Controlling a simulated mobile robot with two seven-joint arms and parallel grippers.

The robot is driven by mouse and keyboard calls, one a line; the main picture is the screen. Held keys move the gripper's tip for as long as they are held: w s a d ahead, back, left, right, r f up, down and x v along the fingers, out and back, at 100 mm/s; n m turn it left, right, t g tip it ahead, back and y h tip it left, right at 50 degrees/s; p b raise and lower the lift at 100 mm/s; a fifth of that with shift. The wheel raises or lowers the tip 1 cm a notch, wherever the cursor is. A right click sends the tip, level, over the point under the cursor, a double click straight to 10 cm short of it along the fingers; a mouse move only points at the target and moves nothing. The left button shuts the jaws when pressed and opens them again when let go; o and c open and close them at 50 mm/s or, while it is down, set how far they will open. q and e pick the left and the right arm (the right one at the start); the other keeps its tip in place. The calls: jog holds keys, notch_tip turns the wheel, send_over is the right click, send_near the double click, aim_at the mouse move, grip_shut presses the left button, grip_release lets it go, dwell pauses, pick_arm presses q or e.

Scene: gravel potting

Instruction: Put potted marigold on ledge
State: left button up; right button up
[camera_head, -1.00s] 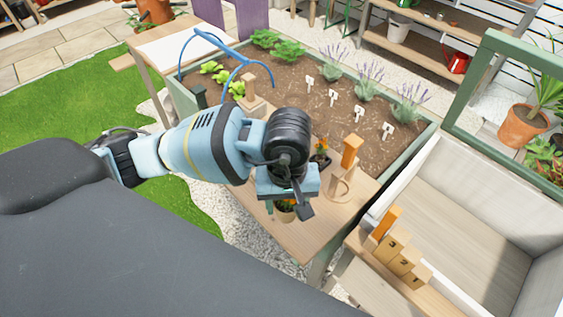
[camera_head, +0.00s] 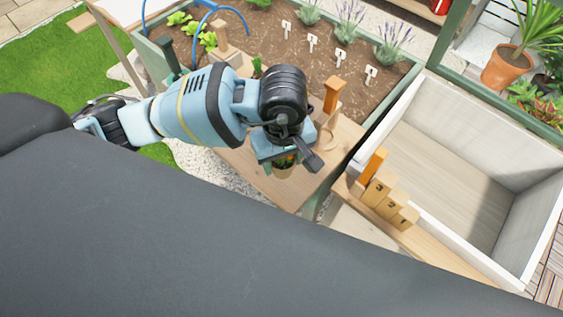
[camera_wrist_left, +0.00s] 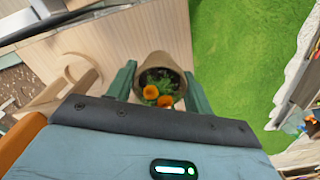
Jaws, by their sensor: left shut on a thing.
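The potted marigold is a small tan pot with green leaves and orange flowers (camera_wrist_left: 160,82). In the head view the pot (camera_head: 283,172) shows below my left gripper (camera_head: 281,160), partly hidden by it. My left gripper is shut on the pot; in the left wrist view its green fingers (camera_wrist_left: 160,88) stand on both sides of the pot. The pot appears over the pale wooden bench top (camera_head: 252,174); I cannot tell if it touches. A wooden ledge (camera_head: 420,243) runs along the front of the white box. My right gripper is not in view.
Numbered wooden blocks (camera_head: 381,190) and an orange block (camera_head: 371,166) stand at the ledge's left end. An orange-topped wooden post (camera_head: 332,97) stands close to my left gripper. The white box (camera_head: 440,150) is empty. A soil bed (camera_head: 275,50) lies behind.

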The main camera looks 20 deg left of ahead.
aim_at(283, 170)
pick_arm(q)
jog(key=shift+f, duration=1.9)
jog(key=shift+f, duration=0.15)
jog(key=o, duration=1)
notch_tip(283, 170, up, 12)
jog(key=shift+r, duration=0.2)
